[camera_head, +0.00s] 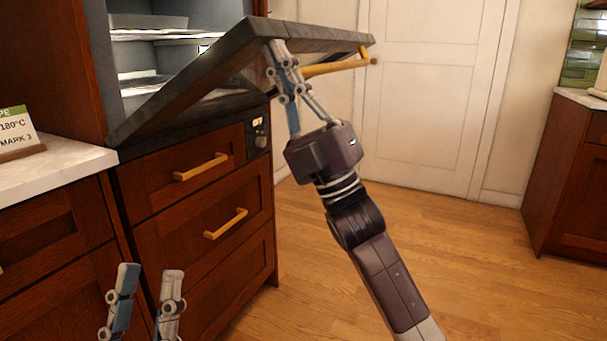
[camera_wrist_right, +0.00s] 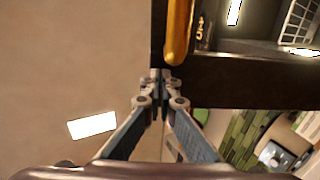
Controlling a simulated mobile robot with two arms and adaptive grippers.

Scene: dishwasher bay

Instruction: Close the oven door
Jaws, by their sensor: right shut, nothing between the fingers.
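The oven door (camera_head: 185,84) is partly open. It tilts up and outward from its lower edge, with a gap to the oven cavity (camera_head: 150,62). Its yellow bar handle (camera_head: 340,66) is on the outer side, and the handle also shows in the right wrist view (camera_wrist_right: 178,32). My right gripper (camera_head: 279,52) is shut and empty, with its fingertips at the door's outer side near its upper edge, beside the handle. The fingertips also show in the wrist view (camera_wrist_right: 161,78); exact contact is unclear. My left gripper (camera_head: 147,268) is open and empty, low before the drawers, away from the door.
Wooden drawers (camera_head: 205,205) with yellow handles stand below the oven. A pale counter (camera_head: 55,165) with a temperature sign (camera_head: 17,132) is at left. A white room door (camera_head: 425,95) is behind. The wooden floor (camera_head: 460,260) at right is clear, up to another cabinet (camera_head: 575,180).

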